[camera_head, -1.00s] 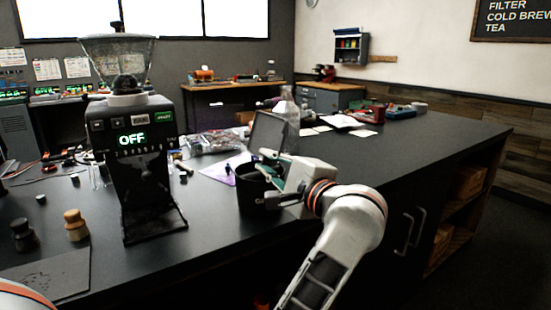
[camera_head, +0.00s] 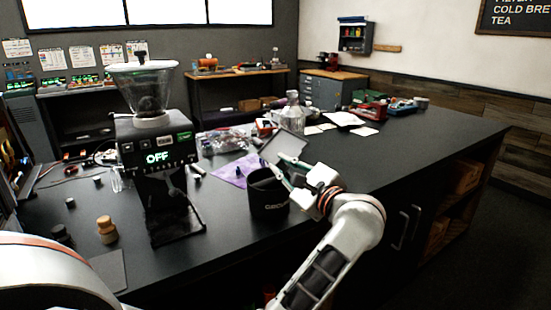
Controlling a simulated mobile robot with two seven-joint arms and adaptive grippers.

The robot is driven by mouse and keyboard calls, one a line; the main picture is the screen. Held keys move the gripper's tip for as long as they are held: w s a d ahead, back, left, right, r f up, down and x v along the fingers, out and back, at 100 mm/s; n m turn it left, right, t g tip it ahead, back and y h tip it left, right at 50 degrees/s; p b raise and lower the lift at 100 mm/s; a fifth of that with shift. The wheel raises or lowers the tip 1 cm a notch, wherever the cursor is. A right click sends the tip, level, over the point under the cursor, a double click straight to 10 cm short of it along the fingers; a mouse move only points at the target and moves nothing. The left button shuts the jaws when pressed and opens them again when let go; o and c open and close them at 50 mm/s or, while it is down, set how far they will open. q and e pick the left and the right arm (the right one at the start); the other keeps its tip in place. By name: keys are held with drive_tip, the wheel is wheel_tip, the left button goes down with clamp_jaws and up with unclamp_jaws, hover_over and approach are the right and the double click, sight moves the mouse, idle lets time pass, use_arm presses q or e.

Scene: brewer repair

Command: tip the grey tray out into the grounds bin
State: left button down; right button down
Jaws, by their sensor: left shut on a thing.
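The grey tray (camera_head: 284,146) is held steeply tilted above the back right rim of the grounds bin. My left gripper (camera_head: 291,172) is shut on the tray's near, lower edge. The grounds bin (camera_head: 268,197) is a black, open-topped container standing upright on the dark counter, with pale lettering low on its front. The gripper is just above and right of the bin's rim. Whether anything lies in the tray or the bin cannot be made out. My right gripper is not in view.
A grinder (camera_head: 160,170) reading OFF stands left of the bin. A clear bottle (camera_head: 293,115) stands behind the tray. A purple cloth (camera_head: 238,170) lies behind the bin. A wooden-topped tamper (camera_head: 106,229) stands at the left. The counter's right side (camera_head: 420,140) is mostly clear.

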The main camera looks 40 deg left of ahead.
use_arm(q)
drive_tip(key=shift+w+d+r+m+p, duration=0.1)
drive_tip(key=shift+w+r+m+p, duration=0.2)
drive_tip(key=shift+r+m+p, duration=0.8)
drive_tip(key=shift+w+d+r+m+p, duration=0.1)
drive_tip(key=shift+w+r+m+p, duration=0.25)
drive_tip(key=shift+m+p, duration=1.3)
drive_tip(key=shift+w+d+r+m+p, duration=0.1)
drive_tip(key=shift+w+r+m+p, duration=0.1)
drive_tip(key=shift+r+m+p, duration=1.15)
